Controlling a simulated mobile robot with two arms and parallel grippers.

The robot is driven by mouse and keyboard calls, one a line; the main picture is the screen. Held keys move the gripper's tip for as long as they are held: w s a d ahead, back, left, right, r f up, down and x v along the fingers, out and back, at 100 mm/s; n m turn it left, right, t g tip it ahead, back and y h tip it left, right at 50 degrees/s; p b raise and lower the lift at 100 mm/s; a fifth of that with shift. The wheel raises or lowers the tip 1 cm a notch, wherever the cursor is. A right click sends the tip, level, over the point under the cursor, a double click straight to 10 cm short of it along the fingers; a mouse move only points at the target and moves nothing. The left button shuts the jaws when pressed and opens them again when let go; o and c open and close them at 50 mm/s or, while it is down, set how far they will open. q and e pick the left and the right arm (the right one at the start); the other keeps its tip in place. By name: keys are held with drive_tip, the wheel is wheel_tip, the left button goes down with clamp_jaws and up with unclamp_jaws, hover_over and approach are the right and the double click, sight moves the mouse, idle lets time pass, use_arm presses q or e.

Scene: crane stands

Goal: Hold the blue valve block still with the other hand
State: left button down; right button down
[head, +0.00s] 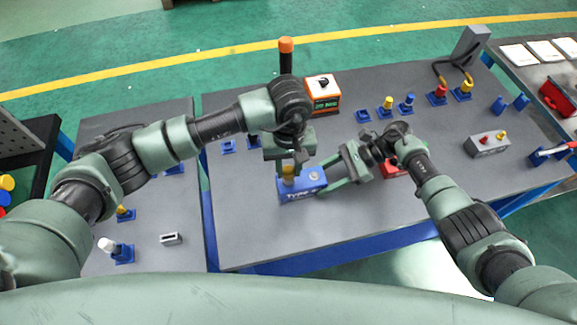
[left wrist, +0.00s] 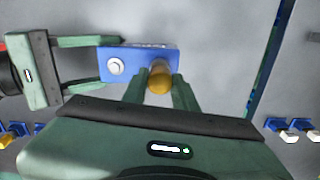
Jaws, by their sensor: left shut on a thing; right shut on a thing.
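The blue valve block (head: 298,191) sits on the grey table near its front middle, with TYPE lettering on its front face. A yellow part (head: 288,171) stands on its top at the left, and a round silver button is at its right. My left gripper (head: 289,166) is above the block, shut on the yellow part. In the left wrist view the yellow part (left wrist: 160,78) is between its fingers. My right gripper (head: 326,176) reaches in from the right, shut on the end of the block (left wrist: 138,62). Its fingers lie along both sides of the block there.
An orange box (head: 322,93) and an orange-topped black post (head: 286,55) stand behind. Several coloured fittings line the back, and a grey block (head: 487,145) is at right. The table front right is clear.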

use_arm(q)
drive_tip(key=shift+f, duration=0.85)
idle(0.4)
drive_tip(key=m, duration=0.5)
drive_tip(key=m, duration=0.2)
drive_tip(key=shift+m, duration=0.3)
drive_tip(key=m, duration=0.2)
drive_tip(key=shift+m, duration=0.3)
